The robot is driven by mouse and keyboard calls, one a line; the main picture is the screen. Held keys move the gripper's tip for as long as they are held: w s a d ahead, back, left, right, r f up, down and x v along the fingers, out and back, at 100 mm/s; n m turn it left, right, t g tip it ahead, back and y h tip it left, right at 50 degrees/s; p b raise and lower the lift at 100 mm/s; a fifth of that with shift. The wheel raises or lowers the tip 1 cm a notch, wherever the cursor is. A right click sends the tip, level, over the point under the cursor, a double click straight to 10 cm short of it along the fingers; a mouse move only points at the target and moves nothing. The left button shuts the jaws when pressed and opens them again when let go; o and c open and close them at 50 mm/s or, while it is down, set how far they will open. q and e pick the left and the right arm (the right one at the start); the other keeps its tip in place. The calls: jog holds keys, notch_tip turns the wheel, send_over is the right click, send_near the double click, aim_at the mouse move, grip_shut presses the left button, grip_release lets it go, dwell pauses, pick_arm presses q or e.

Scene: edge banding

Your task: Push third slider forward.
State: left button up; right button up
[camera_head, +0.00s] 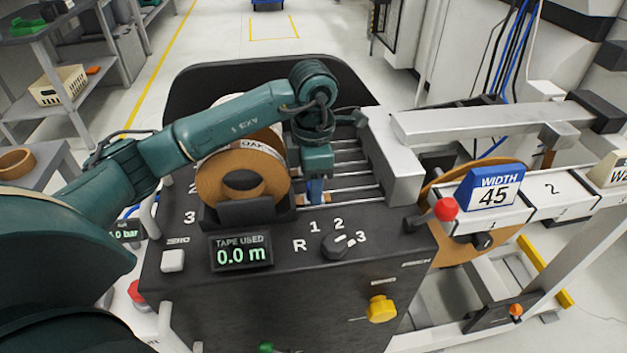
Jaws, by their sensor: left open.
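My left gripper (316,190) points down over the slider rails (347,170) on top of the dark edge banding machine. Its fingers are open, low at the near end of the rails. A small blue part shows at the fingertips; I cannot tell whether it is a slider or part of the fingers, or whether they touch it. The third slider is not clearly visible, as my arm and the tape roll cover much of the rail area. The painted 3 (189,217) shows at the machine's left edge. My right gripper is not in view.
An OAK tape roll (212,178) stands close left of my gripper. A grey metal housing (390,160) closes the right side of the rails. In front are the display (241,252), a rotary knob (336,244), a red-knobbed lever (444,210) and a yellow knob (381,309).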

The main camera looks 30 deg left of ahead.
pick_arm(q)
jog(key=shift+c, duration=0.2)
grip_shut()
dwell(0.3)
